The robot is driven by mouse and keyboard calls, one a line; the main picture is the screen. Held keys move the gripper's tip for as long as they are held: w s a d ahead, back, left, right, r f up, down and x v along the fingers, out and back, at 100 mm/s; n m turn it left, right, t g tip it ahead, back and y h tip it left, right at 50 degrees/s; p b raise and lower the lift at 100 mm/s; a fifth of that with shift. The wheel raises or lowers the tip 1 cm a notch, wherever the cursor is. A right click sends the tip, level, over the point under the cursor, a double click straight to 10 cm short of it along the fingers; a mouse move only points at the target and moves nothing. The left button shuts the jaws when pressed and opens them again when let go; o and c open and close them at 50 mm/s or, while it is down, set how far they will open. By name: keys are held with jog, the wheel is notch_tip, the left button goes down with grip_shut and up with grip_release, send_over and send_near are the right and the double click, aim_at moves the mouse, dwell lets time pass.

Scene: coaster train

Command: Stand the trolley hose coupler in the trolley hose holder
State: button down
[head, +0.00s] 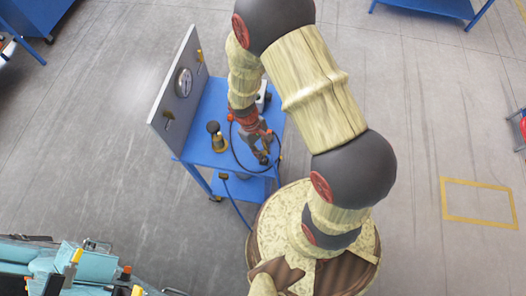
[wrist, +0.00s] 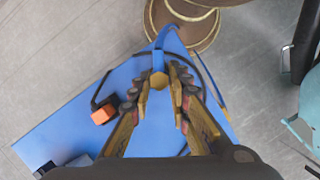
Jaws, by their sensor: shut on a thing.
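My gripper (head: 264,157) is over the right part of the blue trolley top. In the wrist view my gripper (wrist: 160,92) is shut on a brass, hexagonal coupler (wrist: 159,80) that has a blue hose (wrist: 163,38) running from it toward the top of the picture. In the head view the coupler is too small and covered to make out between the fingers. A brass piece with a black knob (head: 218,142) stands upright on the trolley top, left of my gripper and apart from it. I cannot tell for sure which part is the hose holder.
The blue trolley (head: 203,150) carries a grey upright panel (head: 172,95) with a round gauge (head: 183,82) at its left. A thin black hose with an orange end (wrist: 103,114) loops around my gripper. A teal machine (head: 85,262) is at the lower left. Floor right of me is open.

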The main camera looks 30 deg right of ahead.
jog(key=shift+f+b, duration=0.4)
jog(key=shift+f, duration=0.3)
jog(key=c, duration=1.6)
grip_release()
jog(key=shift+r, duration=0.1)
jog(key=v, duration=1.2)
